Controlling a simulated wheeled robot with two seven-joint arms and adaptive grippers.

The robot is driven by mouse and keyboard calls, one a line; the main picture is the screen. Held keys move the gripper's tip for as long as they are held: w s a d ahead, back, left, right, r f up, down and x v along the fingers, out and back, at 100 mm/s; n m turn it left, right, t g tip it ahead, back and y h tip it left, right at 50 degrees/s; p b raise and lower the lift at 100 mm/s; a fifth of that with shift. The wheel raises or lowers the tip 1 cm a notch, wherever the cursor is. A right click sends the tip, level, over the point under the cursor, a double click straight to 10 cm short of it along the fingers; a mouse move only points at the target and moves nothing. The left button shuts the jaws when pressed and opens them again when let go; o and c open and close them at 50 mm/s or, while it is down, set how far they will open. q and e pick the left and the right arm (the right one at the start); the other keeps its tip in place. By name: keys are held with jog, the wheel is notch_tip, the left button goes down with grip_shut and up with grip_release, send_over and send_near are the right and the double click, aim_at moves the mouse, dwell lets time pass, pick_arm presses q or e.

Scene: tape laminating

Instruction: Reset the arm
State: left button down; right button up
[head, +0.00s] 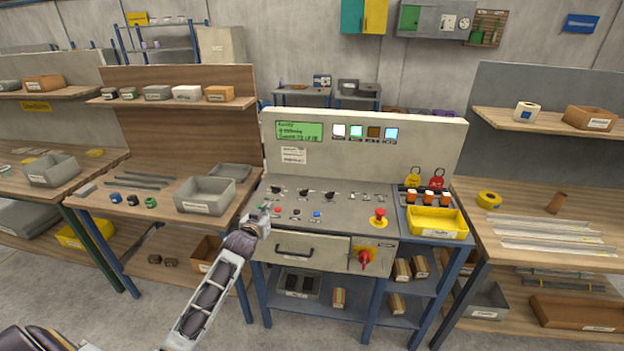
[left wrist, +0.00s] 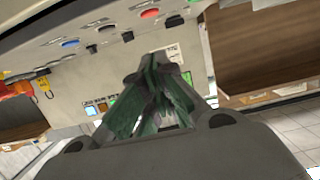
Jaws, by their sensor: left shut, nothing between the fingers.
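My left arm reaches up from the bottom of the head view. My left gripper (head: 264,210) is at the left front of the control panel (head: 345,200), near its buttons. It also shows in the left wrist view (left wrist: 152,62), with its fingers closed together and nothing between them. Whether the fingertips touch the panel is unclear. The panel carries black knobs, a red button (head: 278,210), a blue button (head: 317,214) and a red emergency stop (head: 380,215). A green screen (head: 299,131) is lit on the upright board. My right gripper is not in view.
A grey bin (head: 205,195) stands on the left bench close to my gripper. A yellow bin (head: 437,222) sits at the console's right. A drawer (head: 312,247) and a red rotary switch (head: 365,257) are on the console front. Open floor lies in front.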

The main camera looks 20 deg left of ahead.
pick_arm(q)
jog(key=s+d+f+m+g+h, duration=0.1)
jog(key=s+d+f+g, duration=0.25)
jog(key=s+d, duration=0.3)
jog(key=s+d+f+m+g+h, duration=0.1)
jog(key=s+d+f+g, duration=0.1)
jog(key=s+d+f, duration=0.5)
jog(key=s+d+r+m+g+h, duration=0.1)
jog(key=s+d+g, duration=0.25)
jog(key=s, duration=0.65)
jog(key=s+d+m+g+h, duration=0.1)
jog(key=s+d+m+g, duration=0.1)
jog(key=s+d, duration=0.5)
jog(key=s+a+f+g, duration=0.1)
jog(key=s+f, duration=0.1)
jog(key=f, duration=1.4)
jog(key=s+a+f+g, duration=0.1)
jog(key=s+f, duration=0.2)
jog(key=f, duration=1.3)
jog(key=s+a+f, duration=0.2)
jog(key=s+f, duration=0.8)
jog(key=s, duration=0.1)
jog(key=s+a+f+g, duration=0.1)
jog(key=s+a+f, duration=0.1)
jog(key=s+f, duration=0.8)
jog(key=shift+s+a+f+y, duration=0.15)
jog(key=shift+s+f+y, duration=0.2)
jog(key=shift+s, duration=0.3)
jog(key=c, duration=2.2)
grip_release()
